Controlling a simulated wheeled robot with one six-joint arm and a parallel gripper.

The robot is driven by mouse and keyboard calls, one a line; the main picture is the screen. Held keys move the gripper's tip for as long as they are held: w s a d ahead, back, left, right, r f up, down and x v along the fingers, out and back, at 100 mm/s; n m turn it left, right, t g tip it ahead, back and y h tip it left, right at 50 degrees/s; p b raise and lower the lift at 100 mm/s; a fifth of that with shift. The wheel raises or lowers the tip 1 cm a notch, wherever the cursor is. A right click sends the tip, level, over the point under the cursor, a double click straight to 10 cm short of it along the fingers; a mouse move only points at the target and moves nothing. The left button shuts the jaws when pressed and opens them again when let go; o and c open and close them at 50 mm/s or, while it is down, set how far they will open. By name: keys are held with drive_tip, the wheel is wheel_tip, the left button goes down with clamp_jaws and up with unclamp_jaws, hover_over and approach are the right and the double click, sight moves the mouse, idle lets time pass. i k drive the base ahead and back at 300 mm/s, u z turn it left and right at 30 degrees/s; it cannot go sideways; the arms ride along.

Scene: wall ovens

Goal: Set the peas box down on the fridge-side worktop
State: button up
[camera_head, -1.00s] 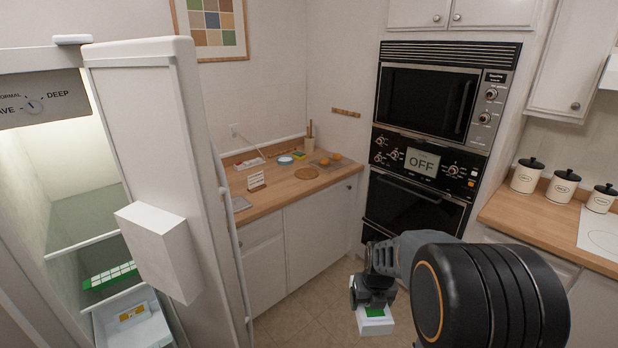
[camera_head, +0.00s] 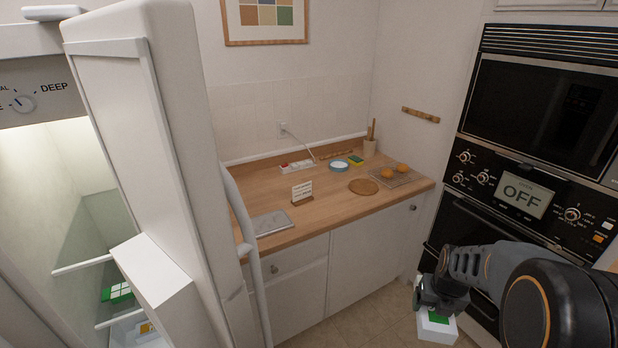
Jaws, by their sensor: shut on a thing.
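My gripper (camera_head: 437,306) is at the lower right, shut on a white box with a green patch (camera_head: 437,327), which I take to be the peas box. It hangs above the floor, in front of the wall ovens. My gripper hides its upper part. The fridge-side worktop (camera_head: 327,208) is wooden and lies in the middle of the view, between the open fridge door and the ovens. The gripper and box are to the right of this worktop's front edge, apart from it.
On the worktop are a grey plate (camera_head: 271,223), a small card stand (camera_head: 302,193), a round wooden mat (camera_head: 363,187), a blue-rimmed dish (camera_head: 339,166) and a tray with orange items (camera_head: 400,176). The open fridge door (camera_head: 150,130) stands left. The worktop's front middle is bare.

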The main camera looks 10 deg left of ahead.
sight(333, 198)
drive_tip(key=i, duration=2)
drive_tip(key=u, duration=1.45)
